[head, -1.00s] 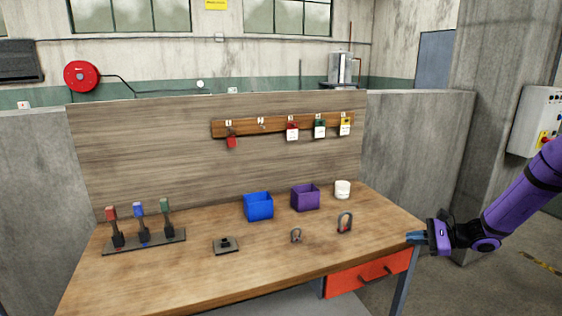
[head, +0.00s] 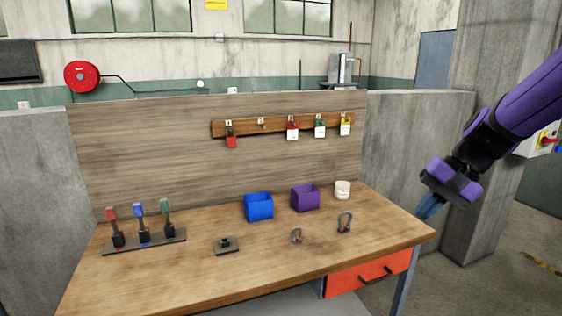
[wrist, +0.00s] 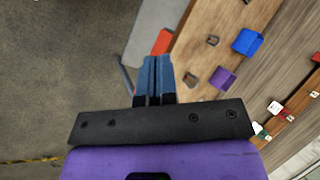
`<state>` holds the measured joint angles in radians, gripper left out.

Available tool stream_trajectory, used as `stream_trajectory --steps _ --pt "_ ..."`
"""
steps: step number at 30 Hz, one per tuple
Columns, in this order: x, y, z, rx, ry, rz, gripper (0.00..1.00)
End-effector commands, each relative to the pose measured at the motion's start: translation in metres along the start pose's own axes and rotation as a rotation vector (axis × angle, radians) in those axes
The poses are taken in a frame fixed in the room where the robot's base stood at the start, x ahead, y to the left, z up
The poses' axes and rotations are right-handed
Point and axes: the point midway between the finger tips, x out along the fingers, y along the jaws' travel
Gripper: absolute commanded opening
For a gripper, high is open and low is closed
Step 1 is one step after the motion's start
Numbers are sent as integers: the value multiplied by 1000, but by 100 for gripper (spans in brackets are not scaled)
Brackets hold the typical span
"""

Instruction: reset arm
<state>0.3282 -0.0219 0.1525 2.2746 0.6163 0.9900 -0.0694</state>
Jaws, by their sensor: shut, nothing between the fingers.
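My gripper (head: 428,208) hangs off the right end of the wooden table (head: 300,262), clear of the table's corner and tilted down to the left. Its blue fingers are shut with nothing between them. In the wrist view my gripper (wrist: 154,75) points toward the table (wrist: 225,30) from its end, with bare floor on the left side of the picture. My purple arm comes in from the upper right in the head view.
On the table are a blue bin (head: 258,207), a purple bin (head: 305,198), a white cup (head: 342,190), two shackles (head: 345,222), a small black device (head: 226,246) and a lever stand (head: 145,241). Padlocks hang on a rack (head: 270,125). A concrete pillar (head: 490,80) stands behind my arm.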

Motion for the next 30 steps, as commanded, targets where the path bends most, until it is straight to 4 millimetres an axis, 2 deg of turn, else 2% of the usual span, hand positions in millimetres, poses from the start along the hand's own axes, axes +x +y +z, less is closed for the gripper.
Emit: stream_trajectory --steps 1,6,18,24,30 --pt "-8 -1 14 -41 26 28 0" --pt "-30 2 52 -162 109 121 0" --pt "-74 29 133 -425 326 298 0" --pt "-89 47 161 -525 425 356 0" --pt "-95 57 172 -570 474 382 0"
